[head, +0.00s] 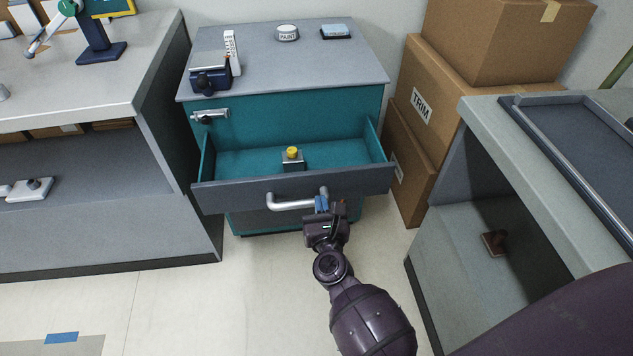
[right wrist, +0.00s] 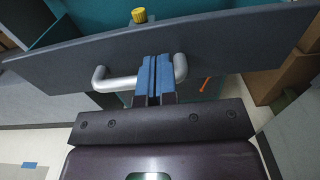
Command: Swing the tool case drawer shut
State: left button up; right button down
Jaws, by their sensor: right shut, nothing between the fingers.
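The teal tool case (head: 270,120) stands against the wall with a grey top. Its drawer (head: 230,193) is pulled out, with a dark grey front and a silver bar handle (head: 288,204). A small block with a yellow knob (head: 292,153) sits inside the drawer. My right gripper (head: 322,203) is at the right part of the handle. In the right wrist view its blue fingertips (right wrist: 154,78) are together in front of the drawer front, between the handle's ends, with nothing seen between them. Whether they touch the handle or drawer is unclear. My left gripper is not seen.
A counter (head: 150,60) stands at left and another with a dark tray (head: 570,150) at right. Cardboard boxes (head: 440,95) stack beside the case. A paint tin (head: 287,33) and other items sit on the case top. Floor in front is clear.

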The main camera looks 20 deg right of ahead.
aim_at(315, 175)
jog(key=x, duration=0.5)
jog(key=shift+w+d, duration=0.2)
jog(key=shift+w, duration=0.5)
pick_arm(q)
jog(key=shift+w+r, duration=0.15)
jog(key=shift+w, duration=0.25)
pick_arm(e)
jog(key=shift+w, duration=0.2)
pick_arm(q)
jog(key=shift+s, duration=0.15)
